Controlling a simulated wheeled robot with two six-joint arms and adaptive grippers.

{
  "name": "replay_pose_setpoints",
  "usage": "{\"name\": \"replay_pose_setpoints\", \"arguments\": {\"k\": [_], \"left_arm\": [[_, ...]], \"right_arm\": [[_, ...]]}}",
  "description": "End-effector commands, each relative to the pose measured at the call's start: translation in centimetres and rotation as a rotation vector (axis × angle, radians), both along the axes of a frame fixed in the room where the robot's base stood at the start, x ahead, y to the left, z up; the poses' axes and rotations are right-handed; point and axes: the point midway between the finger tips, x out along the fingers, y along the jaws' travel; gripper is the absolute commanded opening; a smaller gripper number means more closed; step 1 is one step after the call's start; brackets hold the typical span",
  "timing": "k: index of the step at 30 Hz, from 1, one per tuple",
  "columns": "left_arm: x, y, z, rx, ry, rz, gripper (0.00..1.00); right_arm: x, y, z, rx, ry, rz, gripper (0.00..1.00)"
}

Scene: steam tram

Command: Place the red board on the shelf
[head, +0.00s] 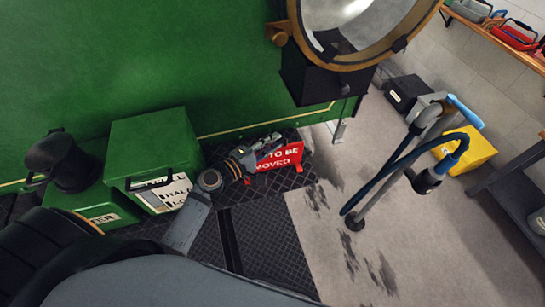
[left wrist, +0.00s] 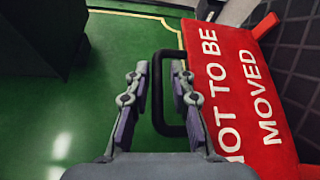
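The red board (head: 291,157) with white lettering stands on the dark ribbed floor against the green tram side in the head view. In the left wrist view the red board (left wrist: 235,85) fills the right side, with a black loop handle (left wrist: 159,110) along its near edge. My left gripper (head: 270,148) is beside the board and hides part of it. In the left wrist view my left gripper (left wrist: 158,72) has its fingers apart, with part of the handle between them; I cannot tell whether they touch it. A wooden shelf (head: 487,34) is at the upper right. My right gripper is not in view.
A red toolbox (head: 514,35) and other items occupy the shelf. Green boxes (head: 152,142) stand left of my arm. A large round lamp (head: 355,30) hangs above the board. A stand with a blue hose (head: 400,160) and a yellow box (head: 470,150) are to the right.

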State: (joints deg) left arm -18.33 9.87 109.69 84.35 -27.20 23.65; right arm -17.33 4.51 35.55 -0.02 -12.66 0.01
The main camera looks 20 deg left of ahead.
Motion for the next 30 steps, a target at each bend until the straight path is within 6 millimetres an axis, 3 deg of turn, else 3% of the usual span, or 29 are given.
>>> {"name": "replay_pose_setpoints", "arguments": {"k": [5, 10, 30], "left_arm": [[0.01, -0.01, -0.08, 0.001, 0.0, 0.0, 0.22], [0.0, 0.01, -0.08, 0.001, 0.0, 0.0, 0.01], [-0.04, 0.04, -0.03, 0.002, 0.001, 0.0, 0.0]], "right_arm": [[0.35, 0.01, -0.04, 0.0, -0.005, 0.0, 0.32], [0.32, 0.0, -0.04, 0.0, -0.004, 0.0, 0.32], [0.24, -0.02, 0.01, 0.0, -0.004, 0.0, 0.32]]}}
